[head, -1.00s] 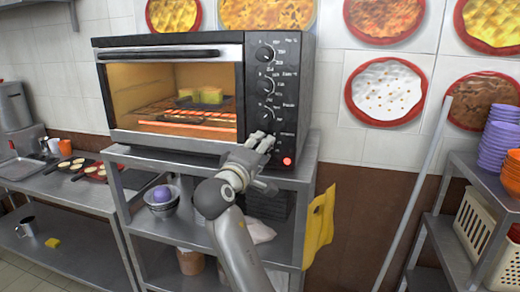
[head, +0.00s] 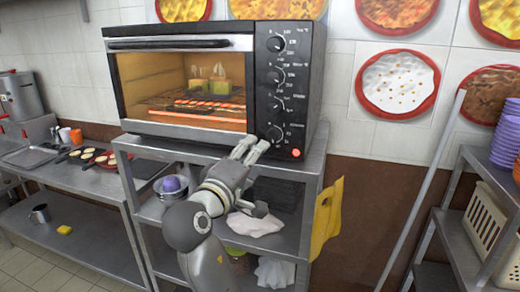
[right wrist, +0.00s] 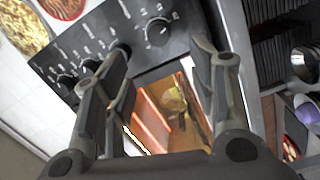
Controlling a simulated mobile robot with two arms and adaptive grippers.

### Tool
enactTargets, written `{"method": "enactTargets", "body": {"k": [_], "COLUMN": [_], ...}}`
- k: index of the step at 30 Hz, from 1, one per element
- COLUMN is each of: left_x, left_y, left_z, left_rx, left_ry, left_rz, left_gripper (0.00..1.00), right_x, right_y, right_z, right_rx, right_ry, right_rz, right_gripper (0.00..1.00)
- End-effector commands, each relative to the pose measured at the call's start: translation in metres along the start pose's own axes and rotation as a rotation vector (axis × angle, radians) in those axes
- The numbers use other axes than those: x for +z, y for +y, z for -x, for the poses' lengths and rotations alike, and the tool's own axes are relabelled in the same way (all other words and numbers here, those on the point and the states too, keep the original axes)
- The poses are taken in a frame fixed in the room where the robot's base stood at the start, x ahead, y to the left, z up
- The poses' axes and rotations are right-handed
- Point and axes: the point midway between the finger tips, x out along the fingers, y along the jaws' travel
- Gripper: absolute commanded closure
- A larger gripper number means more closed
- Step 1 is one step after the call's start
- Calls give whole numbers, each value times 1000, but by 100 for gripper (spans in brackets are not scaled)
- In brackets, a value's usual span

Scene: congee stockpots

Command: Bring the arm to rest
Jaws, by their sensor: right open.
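My right gripper (head: 250,149) is open and empty. It is raised in front of the lower right part of the black oven (head: 200,28), near the bottom of its control panel. In the right wrist view the two fingers (right wrist: 158,75) stand wide apart with nothing between them. The oven's knobs and its lit window (right wrist: 165,115) show beyond them. I cannot tell whether the fingers touch the oven. My left gripper is not in view.
The oven stands on a metal shelf rack (head: 318,150) with a yellow cloth (head: 327,225) on its side. A red light (head: 296,153) glows on the panel. A counter (head: 75,185) with pans is at left. A shelf with a white basket (head: 487,222) is at right.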

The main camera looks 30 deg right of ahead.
Motion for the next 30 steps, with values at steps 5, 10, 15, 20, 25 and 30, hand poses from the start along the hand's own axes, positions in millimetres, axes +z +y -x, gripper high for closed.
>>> {"method": "enactTargets", "body": {"k": [5,10,15,20,25,30], "left_x": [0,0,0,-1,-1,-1], "left_y": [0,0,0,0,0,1], "left_z": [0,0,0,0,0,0], "left_rx": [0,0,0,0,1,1], "left_ry": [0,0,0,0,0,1], "left_rz": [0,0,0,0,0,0], "left_gripper": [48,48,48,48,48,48], "right_x": [0,0,0,0,-13,-42], "right_y": [0,0,0,0,-30,-134], "right_z": [13,14,14,14,10,4], "right_rx": [-1,0,0,0,-30,-157], "right_ry": [0,-2,-1,-1,43,179], "right_rz": [1,1,1,1,42,144], "right_gripper": [48,48,48,48,48,48]}}
